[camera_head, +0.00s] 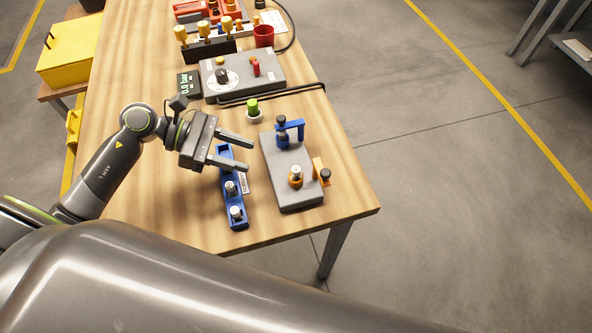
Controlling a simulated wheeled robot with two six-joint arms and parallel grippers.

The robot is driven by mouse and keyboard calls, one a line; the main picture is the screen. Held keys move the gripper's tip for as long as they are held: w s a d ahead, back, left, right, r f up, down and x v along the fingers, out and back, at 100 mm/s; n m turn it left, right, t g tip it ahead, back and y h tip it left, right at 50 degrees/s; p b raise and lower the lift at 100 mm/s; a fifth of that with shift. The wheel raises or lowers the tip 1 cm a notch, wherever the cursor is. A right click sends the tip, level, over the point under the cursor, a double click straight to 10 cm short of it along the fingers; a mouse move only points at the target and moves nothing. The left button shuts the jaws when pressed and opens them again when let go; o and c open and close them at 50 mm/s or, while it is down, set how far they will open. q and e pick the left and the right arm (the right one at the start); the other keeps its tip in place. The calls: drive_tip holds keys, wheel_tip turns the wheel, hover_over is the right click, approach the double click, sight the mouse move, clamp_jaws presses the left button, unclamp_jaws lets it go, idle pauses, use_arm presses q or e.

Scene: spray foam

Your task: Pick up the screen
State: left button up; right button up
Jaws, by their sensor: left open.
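My left gripper (247,156) is open and empty, its two fingers pointing right above the table. It hangs over the far part of a blue rack (236,209), which holds small silver-topped pieces (231,188). The fingers hide part of the rack. I cannot tell for sure which piece is the screen. To the right, a grey block (284,160) bears a blue clamp-like part (297,128) and an orange part with a brass fitting (296,176). My right gripper is not in view.
A green-topped knob (253,106) stands just beyond the gripper. A small display (189,85) reading 0.0 bar and a grey control box (240,74) stand farther back, with a black hose (290,91). The wooden table (340,190) is bare at its right front corner.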

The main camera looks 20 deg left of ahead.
sight(293, 169)
use_arm(q)
drive_tip(key=p+x, duration=0.2)
drive_tip(key=x, duration=0.5)
drive_tip(key=shift+d+f, duration=0.1)
drive_tip(key=shift+d, duration=0.1)
drive_tip(key=shift+d+p, duration=0.35)
drive_tip(key=shift+p, duration=0.2)
drive_tip(key=x, duration=0.1)
drive_tip(key=p+x, duration=0.2)
drive_tip(key=shift+s+d, duration=0.2)
drive_tip(key=shift+d, duration=0.35)
drive_tip(key=shift+d+f, duration=0.1)
drive_tip(key=shift+d, duration=0.2)
drive_tip(key=shift+c, duration=0.4)
clamp_jaws()
